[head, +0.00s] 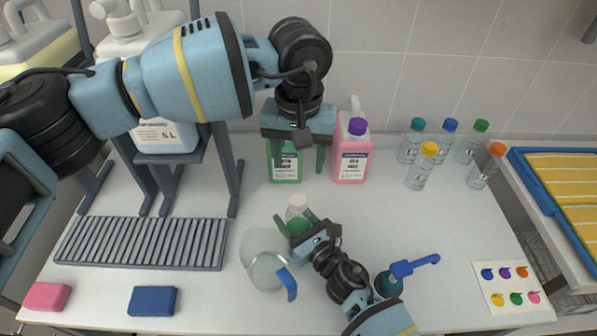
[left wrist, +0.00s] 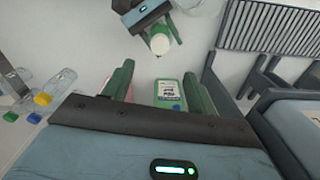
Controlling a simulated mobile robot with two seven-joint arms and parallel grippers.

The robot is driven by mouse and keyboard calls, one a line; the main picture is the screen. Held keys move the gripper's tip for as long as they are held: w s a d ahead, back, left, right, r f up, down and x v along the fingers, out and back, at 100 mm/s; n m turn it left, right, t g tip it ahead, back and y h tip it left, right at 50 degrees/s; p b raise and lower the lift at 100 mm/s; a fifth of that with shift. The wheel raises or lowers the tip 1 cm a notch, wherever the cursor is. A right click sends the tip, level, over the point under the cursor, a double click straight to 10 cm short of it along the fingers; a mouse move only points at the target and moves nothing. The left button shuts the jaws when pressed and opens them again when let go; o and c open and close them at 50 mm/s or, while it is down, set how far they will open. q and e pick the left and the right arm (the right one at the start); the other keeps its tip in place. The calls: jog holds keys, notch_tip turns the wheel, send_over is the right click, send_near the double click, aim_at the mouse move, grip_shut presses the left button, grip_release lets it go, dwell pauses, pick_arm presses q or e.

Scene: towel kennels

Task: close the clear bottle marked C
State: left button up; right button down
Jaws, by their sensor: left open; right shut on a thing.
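My right gripper (head: 297,222) is shut on a small bottle (head: 297,203) with a white top and something green in its body, near the table's middle. The white top also shows in the left wrist view (left wrist: 160,43). I cannot tell whether that top is a cap. Several clear bottles stand upright at the back right, with teal (head: 417,124), blue (head: 450,125), green (head: 481,126), yellow (head: 429,149) and orange (head: 497,149) caps. Their letters are too small to read. My left gripper (head: 296,163) is open, above and behind the held bottle, in front of the green jug (head: 285,172).
A pink jug (head: 352,155) with a purple cap stands at the back. A clear pitcher (head: 265,262) is left of my right gripper. A drain grate (head: 142,243), pink sponge (head: 46,297), blue sponge (head: 153,301) and dotted card (head: 513,287) lie around.

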dwell(0.3)
jog(key=c, duration=0.6)
grip_release()
jog(key=shift+o, duration=0.2)
jog(key=shift+v, duration=4)
